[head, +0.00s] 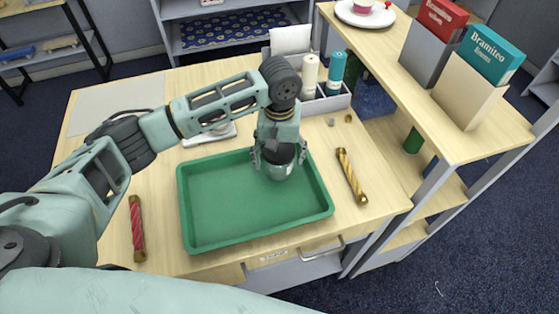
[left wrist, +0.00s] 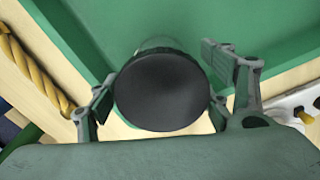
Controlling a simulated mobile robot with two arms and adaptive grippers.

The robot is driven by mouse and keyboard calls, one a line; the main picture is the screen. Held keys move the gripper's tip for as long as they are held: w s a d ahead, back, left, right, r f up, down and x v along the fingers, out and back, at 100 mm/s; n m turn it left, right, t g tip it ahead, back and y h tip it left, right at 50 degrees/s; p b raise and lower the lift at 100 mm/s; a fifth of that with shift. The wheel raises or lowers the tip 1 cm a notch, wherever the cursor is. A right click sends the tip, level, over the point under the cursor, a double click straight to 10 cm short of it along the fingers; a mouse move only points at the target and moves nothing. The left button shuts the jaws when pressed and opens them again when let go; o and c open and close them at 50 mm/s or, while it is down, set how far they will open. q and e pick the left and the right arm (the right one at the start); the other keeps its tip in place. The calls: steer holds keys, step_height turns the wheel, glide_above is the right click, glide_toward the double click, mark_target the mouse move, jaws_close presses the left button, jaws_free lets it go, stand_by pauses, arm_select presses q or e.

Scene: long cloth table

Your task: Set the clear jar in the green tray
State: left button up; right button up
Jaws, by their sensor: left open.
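The clear jar (head: 280,172) has a dark round lid (left wrist: 162,90) and appears upright at the back right part of the green tray (head: 215,245). In the head view it shows against the tray floor near the far wall; I cannot tell whether its base rests on the floor. My left gripper (head: 279,155) is directly above the jar, pointing down. In the left wrist view its fingers are open, one on each side of the lid, with a visible gap on the right side. The jar's lower body is mostly hidden under the lid there. My right gripper is not in view.
A yellow twisted roll (head: 351,176) lies right of the tray, a red one (head: 137,228) to its left. Behind stands a grey organizer (head: 325,101) with bottles. A raised shelf (head: 440,110) with boxes borders the right. The tray's front and left are empty.

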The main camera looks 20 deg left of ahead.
arm_select(q)
step_height(320, 180, up, 8)
steer(key=shift+r+b, duration=0.1)
steer(key=shift+b, duration=0.5)
steer(key=shift+r, duration=0.6)
